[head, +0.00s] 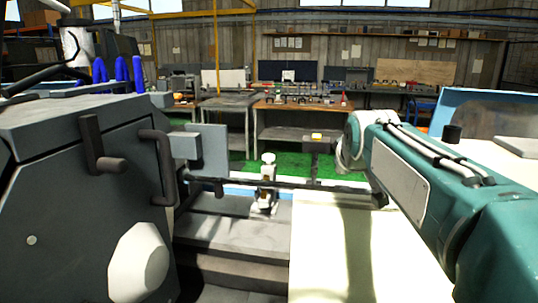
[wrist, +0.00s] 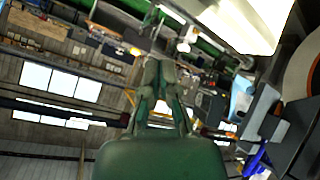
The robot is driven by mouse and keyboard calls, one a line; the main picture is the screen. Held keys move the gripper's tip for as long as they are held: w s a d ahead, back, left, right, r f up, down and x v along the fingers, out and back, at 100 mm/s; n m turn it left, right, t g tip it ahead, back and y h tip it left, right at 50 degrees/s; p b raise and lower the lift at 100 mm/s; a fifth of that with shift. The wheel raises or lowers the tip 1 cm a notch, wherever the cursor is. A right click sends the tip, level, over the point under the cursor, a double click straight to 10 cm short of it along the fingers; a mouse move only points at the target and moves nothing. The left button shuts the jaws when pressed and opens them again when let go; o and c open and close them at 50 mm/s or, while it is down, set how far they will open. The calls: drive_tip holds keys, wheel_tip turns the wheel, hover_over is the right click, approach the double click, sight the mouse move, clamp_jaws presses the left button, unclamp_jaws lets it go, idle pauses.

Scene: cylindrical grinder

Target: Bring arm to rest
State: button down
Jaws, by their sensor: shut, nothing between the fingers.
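My gripper (wrist: 160,68) is in the middle of the wrist view. Its green body is at the bottom of the picture, and its two fingers run up from it and meet at the tips. It is shut and empty. Nothing touches the fingertips. The wrist view is tilted, with the wall windows at the left. I cannot make out the gripper in the head view.
A dark grey machine housing (head: 75,200) with handles fills the left of the head view. A thin dark bar (head: 300,184) crosses the middle. Workbenches (head: 300,107) stand behind. A teal body with pale hoses fills the right; its identity is unclear.

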drive_tip(key=s+f+m+g, duration=0.2)
drive_tip(key=s+f, duration=0.7)
drive_tip(key=s, duration=0.6)
drive_tip(key=s+f+m+g, duration=0.2)
drive_tip(key=s+f, duration=0.8)
drive_tip(key=s, duration=0.5)
drive_tip(key=shift+s+a+f+m+g, duration=0.2)
drive_tip(key=shift+m+g, duration=0.2)
drive_tip(key=shift+m, duration=0.5)
